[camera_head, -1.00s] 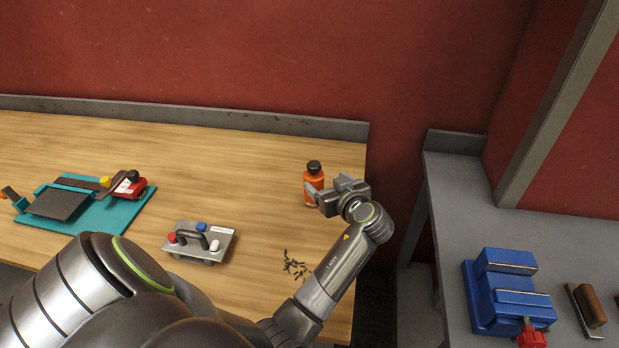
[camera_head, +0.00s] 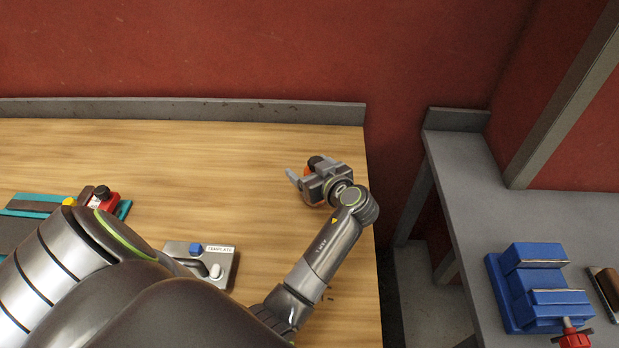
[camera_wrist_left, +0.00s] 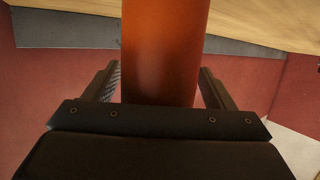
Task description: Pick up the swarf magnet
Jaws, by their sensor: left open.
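I take the orange cylinder with a black top (camera_head: 307,171) to be the swarf magnet; no label on it shows. It stands near the right end of the wooden bench, mostly hidden behind my left gripper (camera_head: 303,176). In the left wrist view the orange body (camera_wrist_left: 162,55) fills the space between the two fingers of my left gripper (camera_wrist_left: 160,85). The jaws are open, one finger on each side of it. I cannot tell whether either finger touches it. My right gripper is not in view.
A grey template block (camera_head: 217,262) and a red part with a black knob (camera_head: 104,198) lie to the left on the wooden bench (camera_head: 220,165). A grey bench at right holds a blue vise (camera_head: 540,290) and a brown-topped piece (camera_head: 608,283). A gap separates the benches.

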